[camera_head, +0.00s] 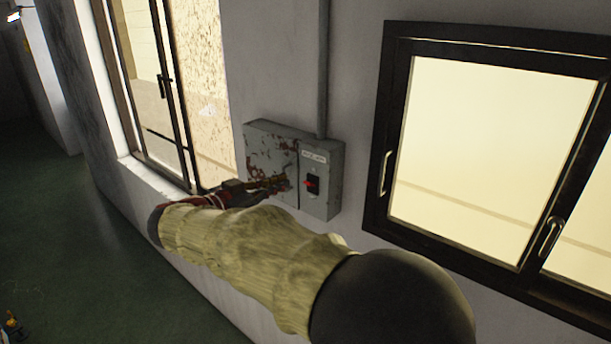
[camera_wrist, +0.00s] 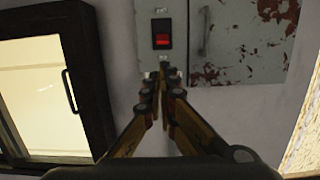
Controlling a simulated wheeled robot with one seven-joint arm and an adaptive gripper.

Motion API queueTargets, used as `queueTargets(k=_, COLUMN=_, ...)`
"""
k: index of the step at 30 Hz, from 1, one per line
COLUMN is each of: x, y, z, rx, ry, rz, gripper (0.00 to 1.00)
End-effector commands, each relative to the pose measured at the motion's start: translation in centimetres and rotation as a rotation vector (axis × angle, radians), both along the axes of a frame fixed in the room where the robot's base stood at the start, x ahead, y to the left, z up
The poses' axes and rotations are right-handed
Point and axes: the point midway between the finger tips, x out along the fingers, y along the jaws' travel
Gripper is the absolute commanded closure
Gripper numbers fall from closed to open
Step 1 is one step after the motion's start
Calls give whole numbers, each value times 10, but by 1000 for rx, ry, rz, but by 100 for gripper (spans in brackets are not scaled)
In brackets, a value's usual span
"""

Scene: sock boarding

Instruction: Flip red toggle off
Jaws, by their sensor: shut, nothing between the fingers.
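The red toggle (camera_head: 310,184) sits on a dark plate on the right part of a grey wall box (camera_head: 334,165). In the wrist view the red toggle (camera_wrist: 162,40) shows in a black frame, with small labels above and below it. My gripper (camera_head: 284,182) is shut and empty, its tips close to the box front, left of the toggle in the head view. In the wrist view my gripper (camera_wrist: 164,72) has its tips together just below the toggle, over the lower label. I cannot tell whether the tips touch the box.
The box's left door (camera_head: 262,150) has peeling paint and rust. A conduit (camera_head: 323,70) rises from the box. A dark-framed window (camera_head: 480,150) is on the right, and another window (camera_head: 165,85) stands left of the box. My sleeved arm crosses below the box.

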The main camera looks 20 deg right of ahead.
Motion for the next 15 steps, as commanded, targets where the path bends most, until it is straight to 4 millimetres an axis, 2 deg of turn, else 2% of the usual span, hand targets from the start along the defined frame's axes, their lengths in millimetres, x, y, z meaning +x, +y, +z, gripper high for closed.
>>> queueTargets(k=7, x=8, y=-12, z=-2, rx=-1, ry=2, rz=-2, gripper=100)
queueTargets(k=15, x=35, y=-50, z=-7, rx=-2, ry=3, rz=-4, gripper=100)
